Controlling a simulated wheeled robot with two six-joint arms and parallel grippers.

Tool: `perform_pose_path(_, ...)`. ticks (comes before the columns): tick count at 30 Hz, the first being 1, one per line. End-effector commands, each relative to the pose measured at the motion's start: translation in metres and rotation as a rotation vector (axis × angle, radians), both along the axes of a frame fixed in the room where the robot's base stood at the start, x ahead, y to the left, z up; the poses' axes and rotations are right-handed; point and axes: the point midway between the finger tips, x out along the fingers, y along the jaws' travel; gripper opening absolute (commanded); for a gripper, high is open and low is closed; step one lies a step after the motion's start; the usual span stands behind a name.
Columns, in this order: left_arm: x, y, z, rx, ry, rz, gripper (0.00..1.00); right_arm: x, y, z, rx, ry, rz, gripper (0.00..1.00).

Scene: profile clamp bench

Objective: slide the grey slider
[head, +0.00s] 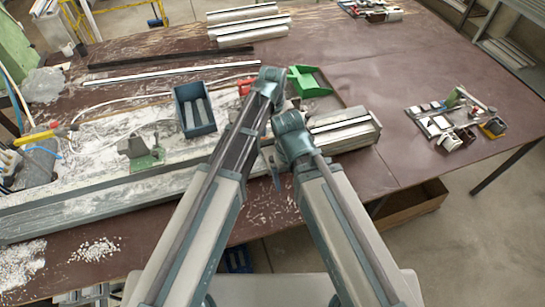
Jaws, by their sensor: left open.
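A small grey-green block, which looks like the grey slider (131,147), sits with a green clamp part (149,160) on the long metal profile (80,200) at the left. My left arm reaches up the middle, well to the right of the block. My left gripper (273,170) seems to be the small dark teal part hanging between the two arms; it is open and apart from the block. Its fingers are mostly covered by my arm links. My right arm reaches up beside the left one; its gripper cannot be made out.
A blue bin (194,110) and a green scoop-like bin (309,82) stand behind. Light profiles (343,130) lie right of my arms. Small parts (455,115) sit on the right. White granules (93,250) lie near the front left edge.

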Motion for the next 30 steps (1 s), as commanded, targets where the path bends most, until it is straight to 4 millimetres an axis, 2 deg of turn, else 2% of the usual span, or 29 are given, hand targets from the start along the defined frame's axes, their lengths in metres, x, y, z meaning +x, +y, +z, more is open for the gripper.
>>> perform_pose_path(1, 0.000, 0.000, -0.010, 0.000, 0.000, 0.000, 0.64, 0.000, 0.000, -0.010, 0.000, 0.000, 0.001, 1.00)
perform_pose_path(21, 0.000, 0.000, -0.102, 0.000, 0.000, 0.000, 0.64, 0.000, 0.000, -0.102, -0.003, 0.000, 0.011, 1.00)
perform_pose_path(25, 0.000, 0.000, -0.117, 0.000, 0.000, 0.000, 0.64, 0.000, 0.000, -0.117, -0.002, 0.000, 0.010, 1.00)
perform_pose_path(30, 0.000, 0.000, -0.127, 0.000, 0.000, 0.000, 0.64, 0.000, 0.000, -0.127, -0.002, 0.000, 0.010, 1.00)
